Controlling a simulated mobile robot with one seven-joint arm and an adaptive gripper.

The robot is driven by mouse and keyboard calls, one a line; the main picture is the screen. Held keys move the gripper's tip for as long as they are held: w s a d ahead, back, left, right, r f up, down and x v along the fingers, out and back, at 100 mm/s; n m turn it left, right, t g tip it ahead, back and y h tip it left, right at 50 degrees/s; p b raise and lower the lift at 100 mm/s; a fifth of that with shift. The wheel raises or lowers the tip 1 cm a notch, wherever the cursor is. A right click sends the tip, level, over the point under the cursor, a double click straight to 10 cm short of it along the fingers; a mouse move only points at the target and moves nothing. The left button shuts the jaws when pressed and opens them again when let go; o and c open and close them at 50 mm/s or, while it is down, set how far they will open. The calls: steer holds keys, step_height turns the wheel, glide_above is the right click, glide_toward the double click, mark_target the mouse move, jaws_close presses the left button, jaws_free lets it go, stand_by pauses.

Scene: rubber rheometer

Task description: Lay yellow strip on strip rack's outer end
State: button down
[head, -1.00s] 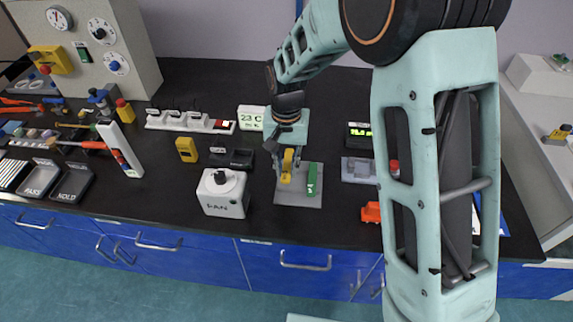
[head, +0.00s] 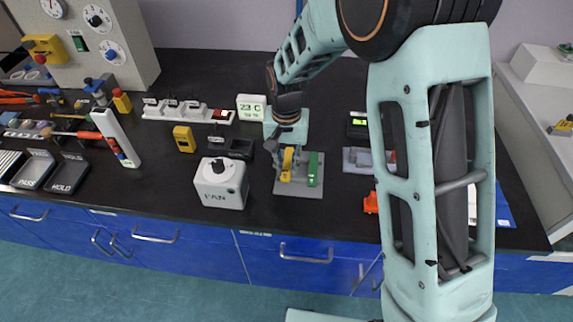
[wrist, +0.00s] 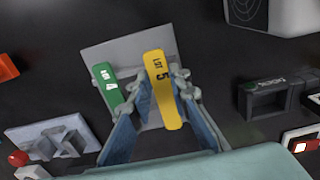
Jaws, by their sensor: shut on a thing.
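The yellow strip (wrist: 162,88), marked LOT 5, is between the fingers of my gripper (wrist: 161,92). In the head view the strip (head: 287,163) and my gripper (head: 284,158) are over a grey plate (head: 298,190), seemingly the strip rack. The plate also shows in the wrist view (wrist: 128,50). A green strip (wrist: 106,88), marked 4, is on the plate beside the yellow one, nearly parallel and apart from it; it also shows in the head view (head: 313,168). Whether the yellow strip touches the plate cannot be told.
A white FAN box (head: 221,184) stands left of the plate, with a black holder (head: 241,148) behind it. A grey fixture (head: 358,158) stands to the right, near an orange object (head: 371,203). My arm covers part of the right bench. Bare black bench lies before the plate.

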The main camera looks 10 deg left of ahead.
steer(key=shift+f, duration=0.4)
steer(key=c, duration=1.7)
jaws_free()
step_height(320, 180, up, 12)
steer(key=shift+r, duration=0.1)
